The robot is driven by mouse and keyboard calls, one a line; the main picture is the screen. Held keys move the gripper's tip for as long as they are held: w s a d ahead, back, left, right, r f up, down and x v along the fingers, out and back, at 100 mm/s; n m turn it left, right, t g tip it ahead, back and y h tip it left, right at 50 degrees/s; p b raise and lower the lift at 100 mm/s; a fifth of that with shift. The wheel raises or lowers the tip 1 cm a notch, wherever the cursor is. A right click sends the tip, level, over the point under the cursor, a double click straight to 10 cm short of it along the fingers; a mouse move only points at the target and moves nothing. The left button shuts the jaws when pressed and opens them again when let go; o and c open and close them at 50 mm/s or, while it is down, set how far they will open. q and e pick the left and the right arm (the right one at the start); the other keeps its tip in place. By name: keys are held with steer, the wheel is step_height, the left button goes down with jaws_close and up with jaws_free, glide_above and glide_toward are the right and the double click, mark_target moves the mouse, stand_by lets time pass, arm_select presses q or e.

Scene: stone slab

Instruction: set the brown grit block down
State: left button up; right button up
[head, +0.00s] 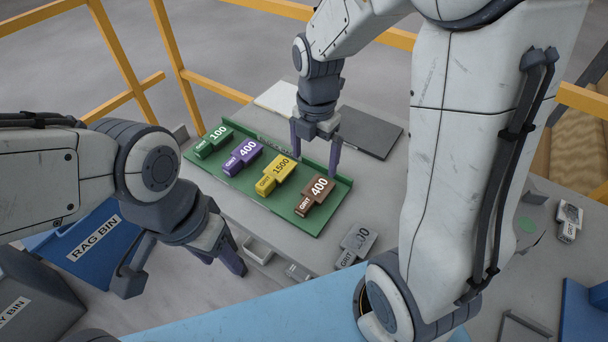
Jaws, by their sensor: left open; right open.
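The brown grit block (314,198), marked 400, lies at the right end of a green tray (325,220). To its left in the same tray lie a yellow block (276,176) marked 1500, a purple block (242,157) marked 400 and a green block (213,142) marked 100. My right gripper (315,160) is open, fingers pointing down, just behind the yellow and brown blocks; nothing is between its fingers. Whether its near finger touches the tray's back wall I cannot tell. My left gripper (184,268) is open and empty at lower left, apart from the tray.
A grey grit block (356,246) lies on the slab in front of the tray. Another grey block (569,221) lies at far right. A dark flat plate (368,130) lies behind the tray. A blue rag bin (93,243) stands at left. Yellow rails (218,91) run behind.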

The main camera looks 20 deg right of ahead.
steer(key=s+a+r+m, duration=0.2)
steer(key=s+a+m, duration=0.4)
steer(key=s+m, duration=0.3)
steer(key=s+a+r+m+y, duration=0.1)
steer(key=s+a+m, duration=0.5)
steer(key=s+m, duration=0.2)
steer(key=shift+s+r+m, duration=0.35)
steer(key=shift+s+m, duration=0.05)
steer(key=shift+s, duration=0.05)
